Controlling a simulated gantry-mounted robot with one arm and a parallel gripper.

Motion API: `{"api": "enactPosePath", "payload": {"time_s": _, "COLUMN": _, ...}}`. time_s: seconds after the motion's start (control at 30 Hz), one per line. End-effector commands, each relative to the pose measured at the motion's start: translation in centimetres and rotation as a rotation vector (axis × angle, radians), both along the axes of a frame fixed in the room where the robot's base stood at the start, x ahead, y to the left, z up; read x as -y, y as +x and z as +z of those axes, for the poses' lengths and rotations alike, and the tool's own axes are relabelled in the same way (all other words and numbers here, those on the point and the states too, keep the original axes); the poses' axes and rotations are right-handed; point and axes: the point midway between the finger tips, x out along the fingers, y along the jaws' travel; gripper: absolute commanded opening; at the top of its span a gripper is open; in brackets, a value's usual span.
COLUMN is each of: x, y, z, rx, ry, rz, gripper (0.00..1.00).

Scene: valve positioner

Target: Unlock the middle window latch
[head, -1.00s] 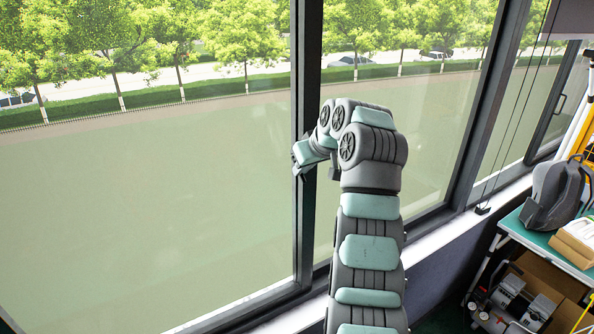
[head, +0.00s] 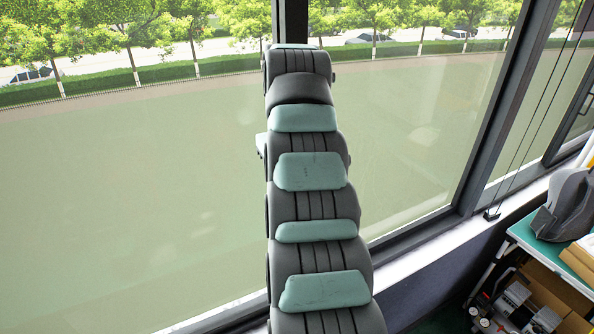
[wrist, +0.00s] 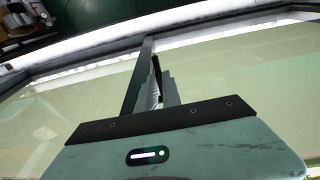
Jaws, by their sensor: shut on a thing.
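The window's dark middle post (head: 290,22) stands behind my arm in the head view, which hides the latch and nearly all of my gripper there. In the wrist view the post (wrist: 138,80) runs up the middle. A thin dark latch handle (wrist: 157,70) shows just right of it. My gripper (wrist: 161,90) is at the latch, shut on it. The black front plate of the gripper covers much of the fingers, so the exact grip and the latch's turn are hard to see.
Large glass panes (head: 130,200) lie on both sides of the post. A white sill (head: 420,245) runs below. A second dark window post (head: 490,120) stands to the right.

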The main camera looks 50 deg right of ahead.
Motion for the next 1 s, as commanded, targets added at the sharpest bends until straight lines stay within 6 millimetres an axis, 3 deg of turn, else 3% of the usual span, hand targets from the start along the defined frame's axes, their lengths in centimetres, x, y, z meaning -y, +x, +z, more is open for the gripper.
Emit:
{"api": "enactPosePath", "payload": {"time_s": 0.57, "x": -0.79, "y": 0.25, "z": -0.05, "rx": -0.016, "ry": 0.008, "rz": 0.003, "gripper": 0.0}}
{"api": "enactPosePath", "payload": {"time_s": 0.6, "x": -0.79, "y": 0.24, "z": -0.06, "rx": -0.016, "ry": 0.008, "rz": 0.003, "gripper": 0.12}}
{"api": "enactPosePath", "payload": {"time_s": 0.8, "x": -0.76, "y": 0.22, "z": 0.01, "rx": -0.016, "ry": 0.008, "rz": 0.003, "gripper": 0.29}}
{"api": "enactPosePath", "payload": {"time_s": 1.0, "x": -0.75, "y": 0.21, "z": 0.04, "rx": -0.015, "ry": 0.007, "rz": 0.003, "gripper": 0.31}}
